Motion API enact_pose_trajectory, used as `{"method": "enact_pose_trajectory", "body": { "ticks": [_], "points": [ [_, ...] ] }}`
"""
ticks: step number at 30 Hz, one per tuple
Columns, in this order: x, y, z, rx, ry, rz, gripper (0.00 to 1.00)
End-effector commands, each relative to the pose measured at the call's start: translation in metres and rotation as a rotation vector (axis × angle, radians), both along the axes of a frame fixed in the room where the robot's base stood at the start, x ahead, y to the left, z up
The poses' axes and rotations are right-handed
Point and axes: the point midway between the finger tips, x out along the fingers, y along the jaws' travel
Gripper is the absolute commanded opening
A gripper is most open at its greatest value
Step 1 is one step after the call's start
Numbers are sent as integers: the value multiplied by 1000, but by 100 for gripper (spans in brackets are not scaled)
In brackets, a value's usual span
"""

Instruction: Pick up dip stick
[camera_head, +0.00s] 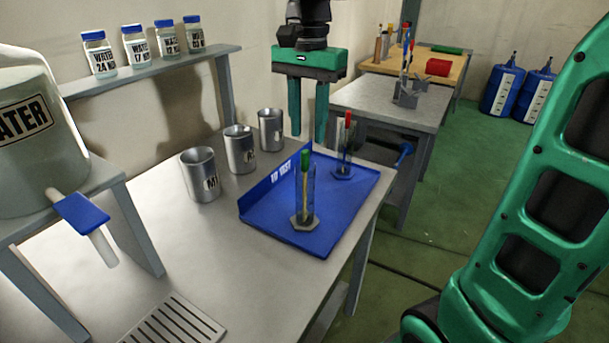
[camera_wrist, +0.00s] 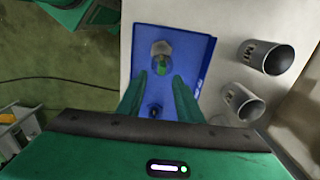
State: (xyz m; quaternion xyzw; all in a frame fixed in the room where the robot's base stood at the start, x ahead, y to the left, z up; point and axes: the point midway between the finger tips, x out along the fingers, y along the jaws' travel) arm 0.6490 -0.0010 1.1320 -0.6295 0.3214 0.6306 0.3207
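A green-topped dip stick (camera_head: 305,158) stands in a clear cylinder (camera_head: 298,200) with a hexagonal base, at the front of the blue tray (camera_head: 270,220). A red-topped stick (camera_head: 347,120) stands in a second clear cylinder (camera_head: 343,162) farther back on the tray. My gripper (camera_head: 308,138) is open and empty, pointing down above the tray. In the wrist view, the green top (camera_wrist: 162,68) shows just beyond my gripper's fingertips (camera_wrist: 160,77), with the hexagonal base (camera_wrist: 161,48) behind it. A small dark thing (camera_wrist: 155,110) shows between the fingers; I cannot tell what it is.
Several metal cups, including one at the front (camera_head: 200,175), stand left of the tray. A water tank (camera_head: 40,160) with a blue tap is at far left. Labelled bottles (camera_head: 137,46) line a raised shelf (camera_head: 150,72). A second table (camera_head: 375,102) stands behind.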

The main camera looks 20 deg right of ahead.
Motion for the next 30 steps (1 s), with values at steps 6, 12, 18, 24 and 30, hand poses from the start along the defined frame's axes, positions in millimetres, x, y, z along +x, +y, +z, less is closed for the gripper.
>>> {"method": "enact_pose_trajectory", "body": {
  "ticks": [6,12,18,24,30],
  "points": [
    [1,2,-19,0,2,0,33],
    [3,5,-46,0,2,0,33],
    [3,4,-54,0,0,0,33],
    [3,4,-54,-1,-1,0,21],
    [4,4,-53,0,-1,0,0]
  ]
}}
